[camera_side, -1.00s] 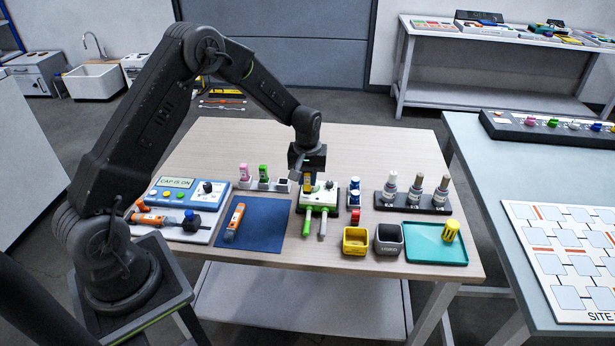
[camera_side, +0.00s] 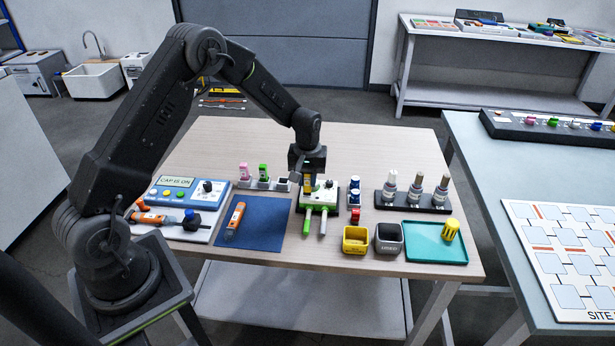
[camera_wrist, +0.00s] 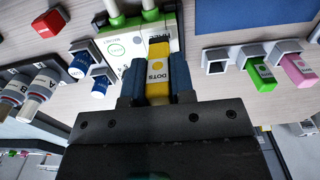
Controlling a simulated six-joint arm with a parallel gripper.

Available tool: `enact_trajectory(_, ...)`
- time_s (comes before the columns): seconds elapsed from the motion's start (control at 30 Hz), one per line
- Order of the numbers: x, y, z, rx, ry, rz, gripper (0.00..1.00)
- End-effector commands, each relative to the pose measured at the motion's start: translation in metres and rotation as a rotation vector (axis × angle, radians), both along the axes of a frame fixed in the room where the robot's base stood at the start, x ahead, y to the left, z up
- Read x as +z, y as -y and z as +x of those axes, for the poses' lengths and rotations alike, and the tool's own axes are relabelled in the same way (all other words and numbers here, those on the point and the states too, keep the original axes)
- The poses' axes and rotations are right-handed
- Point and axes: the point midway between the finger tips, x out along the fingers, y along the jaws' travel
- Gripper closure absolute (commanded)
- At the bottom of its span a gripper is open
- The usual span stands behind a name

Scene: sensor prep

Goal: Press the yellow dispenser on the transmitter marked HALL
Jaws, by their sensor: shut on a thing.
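The yellow dispenser (camera_wrist: 157,75), labelled DOTS, is held between the jaws of my gripper (camera_wrist: 157,90). In the side view, the dispenser (camera_side: 307,184) is upright at the back left of a white transmitter with green trim (camera_side: 328,196). The transmitter also shows in the wrist view (camera_wrist: 118,48), where the dispenser's far end overlaps its face. Whether they touch cannot be told. Two green-and-white rods stick out of the transmitter's front. My gripper (camera_side: 307,178) is shut on the dispenser in the side view too.
A socket row with pink and green dispensers (camera_side: 263,171) stands left of the transmitter, with an empty socket (camera_wrist: 217,67). Blue-and-white bottles (camera_side: 354,190) stand close on its right. An orange tool (camera_side: 234,222) lies on the blue mat (camera_side: 265,228). Yellow and grey bins (camera_side: 389,240) stand front right.

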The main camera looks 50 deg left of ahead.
Motion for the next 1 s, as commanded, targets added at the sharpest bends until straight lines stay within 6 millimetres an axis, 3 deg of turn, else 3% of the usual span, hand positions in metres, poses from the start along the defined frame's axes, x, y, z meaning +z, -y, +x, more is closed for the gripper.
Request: enact_trajectory(1.0, -0.0085, -0.0001, 0.0002, 0.0, 0.001, 0.001, 0.92)
